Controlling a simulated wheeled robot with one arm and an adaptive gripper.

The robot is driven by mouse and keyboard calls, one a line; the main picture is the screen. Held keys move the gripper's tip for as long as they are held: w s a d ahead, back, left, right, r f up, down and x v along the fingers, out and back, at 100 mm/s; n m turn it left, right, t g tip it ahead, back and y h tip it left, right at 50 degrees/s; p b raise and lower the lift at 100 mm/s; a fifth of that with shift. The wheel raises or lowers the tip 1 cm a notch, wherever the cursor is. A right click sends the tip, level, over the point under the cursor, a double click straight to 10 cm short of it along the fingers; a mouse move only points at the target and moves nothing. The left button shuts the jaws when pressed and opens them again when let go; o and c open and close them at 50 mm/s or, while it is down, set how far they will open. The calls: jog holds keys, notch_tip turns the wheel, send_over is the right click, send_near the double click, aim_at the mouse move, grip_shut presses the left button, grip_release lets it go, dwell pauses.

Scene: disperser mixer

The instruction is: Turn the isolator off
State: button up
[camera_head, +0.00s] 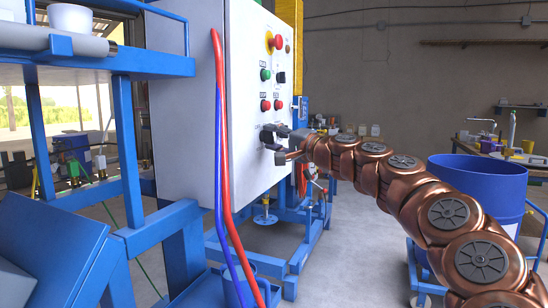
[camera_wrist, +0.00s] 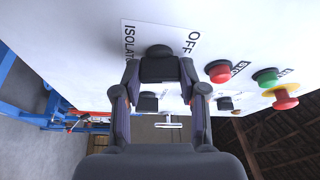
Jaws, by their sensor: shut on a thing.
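The isolator switch is a dark knob low on the white control cabinet (camera_head: 205,120). In the wrist view the knob (camera_wrist: 158,52) sits on a white label plate with "ISOLATOR" and "OFF" printed along its edges. My gripper (camera_head: 272,142) reaches the cabinet front from the right. In the wrist view my gripper (camera_wrist: 159,72) has one finger on each side of the knob and is shut on it. The fingers partly cover the knob, and I cannot tell which position it points to.
Red and green buttons, a black selector and a red emergency stop (camera_head: 275,42) are above the isolator. Red and blue hoses (camera_head: 222,130) run down the cabinet's left side. A blue drum (camera_head: 475,195) stands at the right. Grey floor is open between.

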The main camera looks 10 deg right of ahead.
aim_at(273, 137)
jog(key=n+b, duration=0.1)
jog(key=b, duration=0.1)
jog(key=f+n+y+b, duration=0.1)
jog(key=b, duration=0.1)
jog(key=shift+n+b, duration=0.3)
jog(key=shift+b, duration=0.05)
jog(key=n+b, duration=0.1)
jog(key=n+y+b, duration=0.1)
jog(key=b, duration=0.1)
jog(key=shift+r+n+b, duration=0.2)
jog(key=shift+n+b, duration=0.1)
jog(key=shift+r+n+y+b, duration=0.2)
jog(key=shift+n+y+b, duration=0.1)
jog(key=shift+n+b, duration=0.1)
jog(key=o, duration=1.1)
jog(key=shift+t, duration=0.3)
jog(key=shift+o, duration=0.2)
jog(key=shift+d, duration=0.1)
jog(key=shift+s+d+f, duration=0.15)
jog(key=shift+s+d, duration=0.35)
jog(key=shift+v, duration=0.85)
jog(key=v, duration=0.8)
jog(key=shift+s, duration=0.4)
